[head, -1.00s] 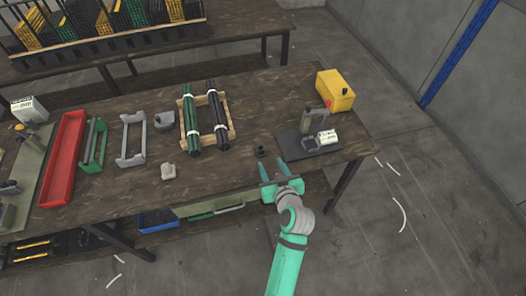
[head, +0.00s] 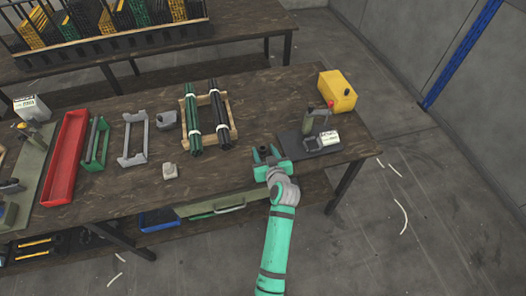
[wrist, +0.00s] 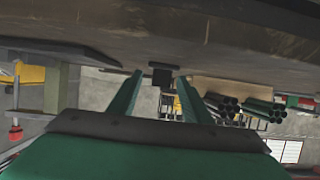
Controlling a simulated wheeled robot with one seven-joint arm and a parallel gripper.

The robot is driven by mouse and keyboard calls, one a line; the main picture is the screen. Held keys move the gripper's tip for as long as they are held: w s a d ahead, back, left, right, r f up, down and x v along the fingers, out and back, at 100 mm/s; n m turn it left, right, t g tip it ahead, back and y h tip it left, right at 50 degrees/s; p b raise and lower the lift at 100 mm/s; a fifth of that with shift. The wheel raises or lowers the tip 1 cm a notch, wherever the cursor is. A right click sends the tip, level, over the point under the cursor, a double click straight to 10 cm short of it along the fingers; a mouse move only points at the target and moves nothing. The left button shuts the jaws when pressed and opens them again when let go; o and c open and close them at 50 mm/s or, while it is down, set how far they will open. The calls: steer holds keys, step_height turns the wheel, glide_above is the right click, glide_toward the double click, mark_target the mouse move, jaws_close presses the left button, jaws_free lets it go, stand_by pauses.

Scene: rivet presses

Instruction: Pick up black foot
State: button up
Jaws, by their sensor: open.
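The black foot (head: 262,149) is a small dark piece on the wooden table near its front edge, partly hidden by my gripper in the head view. In the wrist view, which looks upside down, the black foot (wrist: 161,76) shows as a small dark block against the tabletop, between the two green fingertips. My gripper (head: 266,153) is open, with its fingers pointing across the table at the foot. In the wrist view my gripper (wrist: 160,82) has a gap on both sides of the foot. I cannot tell whether the fingers touch it.
A small press on a dark base (head: 293,147) stands close to the right of my gripper, with a white box (head: 329,137) on it. A yellow box (head: 337,92) is behind it. Bundled tubes on a wooden rack (head: 234,132) lie to the left. The table between is clear.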

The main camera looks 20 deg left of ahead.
steer(key=shift+a, duration=0.1)
steer(key=c, duration=1.1)
steer(key=shift+c, duration=0.2)
